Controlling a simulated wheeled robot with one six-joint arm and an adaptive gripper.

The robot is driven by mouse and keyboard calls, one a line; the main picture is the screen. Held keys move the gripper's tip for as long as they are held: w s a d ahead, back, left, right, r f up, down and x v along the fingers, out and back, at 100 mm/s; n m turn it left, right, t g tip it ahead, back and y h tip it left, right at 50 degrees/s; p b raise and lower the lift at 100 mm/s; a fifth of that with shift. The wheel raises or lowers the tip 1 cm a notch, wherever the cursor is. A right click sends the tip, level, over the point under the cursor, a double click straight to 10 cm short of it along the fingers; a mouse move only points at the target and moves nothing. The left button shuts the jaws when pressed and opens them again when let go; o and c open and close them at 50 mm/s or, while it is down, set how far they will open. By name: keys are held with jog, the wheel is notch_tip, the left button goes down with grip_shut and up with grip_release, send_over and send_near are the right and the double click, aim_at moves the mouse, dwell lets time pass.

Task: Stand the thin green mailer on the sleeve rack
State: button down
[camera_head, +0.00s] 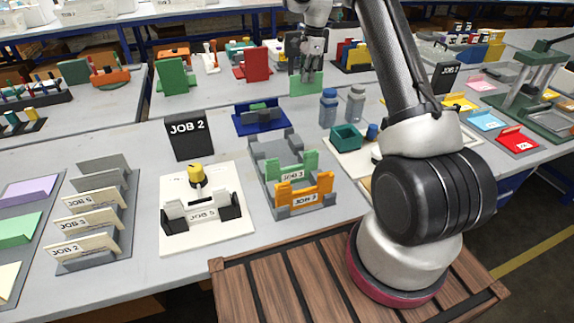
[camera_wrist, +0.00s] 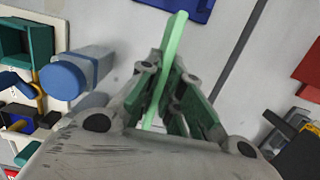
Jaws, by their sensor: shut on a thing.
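The thin green mailer (camera_head: 306,86) hangs upright below my gripper (camera_head: 311,70) at the back of the near table, right of centre. My gripper is shut on its upper part. In the wrist view the mailer (camera_wrist: 172,45) is seen nearly edge-on between the fingers (camera_wrist: 165,90). A grey slotted rack (camera_head: 122,205) at the left holds several upright cream sleeves with JOB labels. Another grey rack (camera_head: 270,150) near the middle holds green and orange labelled pieces. I cannot tell by label which is the sleeve rack. The mailer is apart from both.
A blue tray (camera_head: 240,122), two bottles (camera_head: 328,107) (camera_head: 355,104) and a teal box (camera_head: 346,138) stand near the mailer. Upright green (camera_head: 172,76) and red (camera_head: 257,65) panels stand behind.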

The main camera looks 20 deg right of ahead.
dwell(0.4)
jog(key=a+r+n, duration=0.1)
jog(key=a+r, duration=0.4)
jog(key=a, duration=0.3)
jog(key=s+a+r+n, duration=0.1)
jog(key=s+a, duration=0.9)
jog(key=s, duration=0.1)
jog(key=shift+s+f+m, duration=0.35)
jog(key=shift+s+f, duration=0.5)
jog(key=shift+f, duration=1.35)
jog(key=shift+s+f+m, duration=0.3)
jog(key=shift+s+f, duration=0.5)
jog(key=shift+f, duration=1.4)
jog(key=shift+s+f+m, duration=0.35)
jog(key=shift+s+f, duration=0.5)
jog(key=shift+f, duration=1.35)
